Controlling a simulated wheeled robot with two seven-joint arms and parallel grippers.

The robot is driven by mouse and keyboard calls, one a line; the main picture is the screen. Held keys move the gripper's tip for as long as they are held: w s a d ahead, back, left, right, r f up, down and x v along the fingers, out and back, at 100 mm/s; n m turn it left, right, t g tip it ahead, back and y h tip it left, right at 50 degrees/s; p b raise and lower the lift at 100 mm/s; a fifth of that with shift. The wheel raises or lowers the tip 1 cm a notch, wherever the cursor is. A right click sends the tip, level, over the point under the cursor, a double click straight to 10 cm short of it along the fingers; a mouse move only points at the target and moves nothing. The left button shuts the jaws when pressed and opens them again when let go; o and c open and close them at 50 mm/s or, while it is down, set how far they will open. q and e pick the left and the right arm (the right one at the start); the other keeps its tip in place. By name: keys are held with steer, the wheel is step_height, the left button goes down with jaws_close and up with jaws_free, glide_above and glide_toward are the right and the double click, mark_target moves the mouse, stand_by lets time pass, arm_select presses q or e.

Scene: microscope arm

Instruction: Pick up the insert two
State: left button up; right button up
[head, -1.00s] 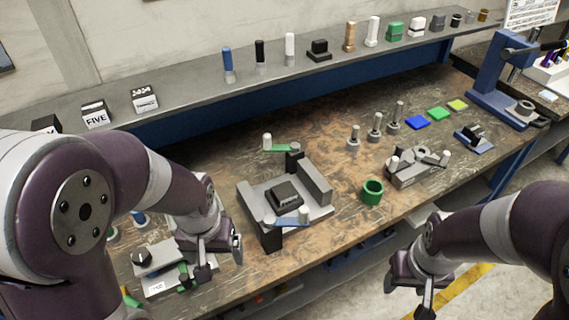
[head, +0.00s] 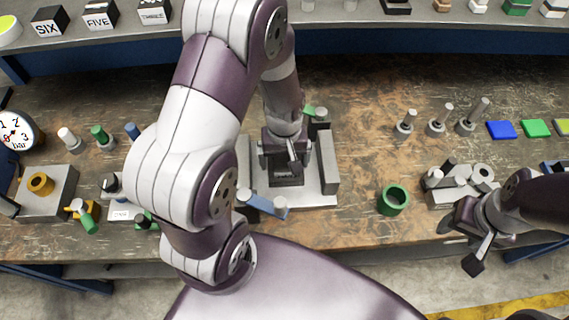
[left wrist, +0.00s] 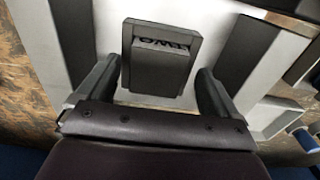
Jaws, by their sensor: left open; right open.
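Insert two (left wrist: 160,60) is a dark block with "TWO" on its face, upside down in the left wrist view. It sits in the grey fixture (head: 327,170) at the middle of the bench. In the head view the insert (head: 286,178) is partly hidden by my left gripper (head: 286,158). In the left wrist view my left gripper (left wrist: 156,85) is open, with one finger on each side of the insert and visible gaps between. My right gripper (head: 466,240) is open and empty near the bench's front edge at the right.
A blue-handled clamp (head: 262,205) is at the fixture's front and a green-handled clamp (head: 315,114) at its back. A green ring (head: 393,200) stands to the right. A grey block with several posts (head: 455,183) is further right. Bare bench lies between fixture and ring.

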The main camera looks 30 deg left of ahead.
arm_select(q)
steer(key=shift+w+d, duration=0.15)
steer(key=shift+w, duration=0.1)
steer(key=shift+w+f, duration=0.1)
steer(key=shift+w, duration=0.05)
steer(key=shift+c, duration=0.9)
steer(key=shift+s, duration=0.25)
steer(key=c, duration=1.5)
steer(key=shift+w, duration=0.2)
jaws_close()
